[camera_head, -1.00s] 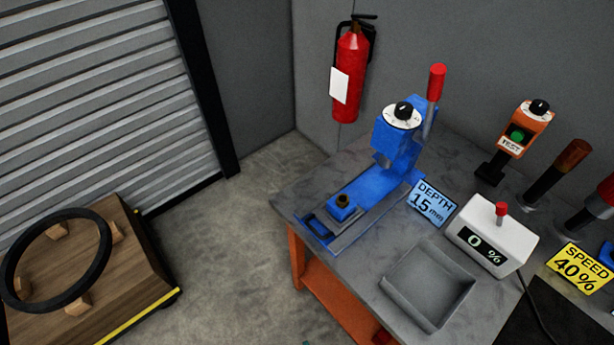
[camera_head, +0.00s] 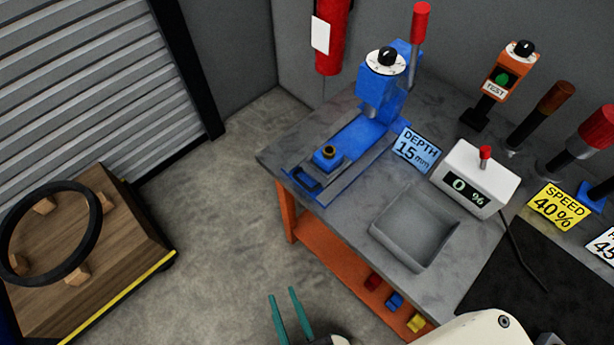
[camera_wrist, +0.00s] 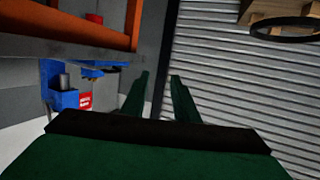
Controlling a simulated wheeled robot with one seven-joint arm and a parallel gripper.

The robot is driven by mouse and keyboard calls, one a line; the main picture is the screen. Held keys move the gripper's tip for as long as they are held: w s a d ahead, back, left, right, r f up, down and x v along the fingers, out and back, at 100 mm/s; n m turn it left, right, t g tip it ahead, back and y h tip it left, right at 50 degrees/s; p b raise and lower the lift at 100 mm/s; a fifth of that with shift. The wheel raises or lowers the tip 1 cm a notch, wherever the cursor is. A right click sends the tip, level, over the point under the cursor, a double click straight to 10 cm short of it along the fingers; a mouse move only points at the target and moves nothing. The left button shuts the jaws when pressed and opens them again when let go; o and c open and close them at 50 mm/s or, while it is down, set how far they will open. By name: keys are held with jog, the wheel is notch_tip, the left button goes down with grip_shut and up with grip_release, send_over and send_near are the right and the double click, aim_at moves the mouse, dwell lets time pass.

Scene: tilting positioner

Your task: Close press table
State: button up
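The blue press (camera_head: 384,88) stands at the back of the grey workbench, with a white dial and a red-tipped lever. Its blue press table (camera_head: 354,138) extends forward from under the press head toward the bench's front left edge. A blue block with a brass-coloured ring (camera_head: 328,156) sits on it, in front of the head rather than under it. A dark blue handle (camera_head: 305,180) is at the table's front end. My gripper (camera_head: 281,294) has two green fingers, apart and empty, below and in front of the bench. The wrist view shows the same open fingers (camera_wrist: 159,76).
A grey tray (camera_head: 415,228), a white 0 % readout box (camera_head: 475,180) and a DEPTH 15 mm sign (camera_head: 416,148) are on the bench right of the press. A wooden stand with a black ring (camera_head: 50,235) is at left. Floor between is clear.

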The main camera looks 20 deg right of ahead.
jog(key=w+d+r+t+h, duration=0.1)
jog(key=w+d+r+h, duration=0.1)
jog(key=w+d+r, duration=0.5)
jog(key=w+d+r+t+h, duration=0.1)
jog(key=w+d+r+t, duration=0.15)
jog(key=w, duration=0.75)
jog(key=w+d+r+t+h, duration=0.1)
jog(key=w+d+r+h, duration=0.1)
jog(key=w+d+r, duration=0.5)
jog(key=w+d+r+m+g+h, duration=0.1)
jog(key=w+d+r+m+h, duration=0.25)
jog(key=r+h, duration=0.2)
jog(key=w+d+r+m+g+h, duration=0.25)
jog(key=d+r+m+h, duration=0.2)
jog(key=r, duration=0.25)
jog(key=s+d+r+m+g+h, duration=0.3)
jog(key=d+r+m+g, duration=0.2)
jog(key=d+m+g, duration=0.55)
jog(key=m+g+y, duration=0.5)
jog(key=m+y, duration=0.8)
jog(key=y, duration=0.3)
send_near(305, 185)
jog(key=f, duration=0.4)
jog(key=d+f, duration=0.1)
jog(key=f, duration=0.2)
jog(key=shift+w+d+f, duration=0.1)
jog(key=shift+w, duration=0.2)
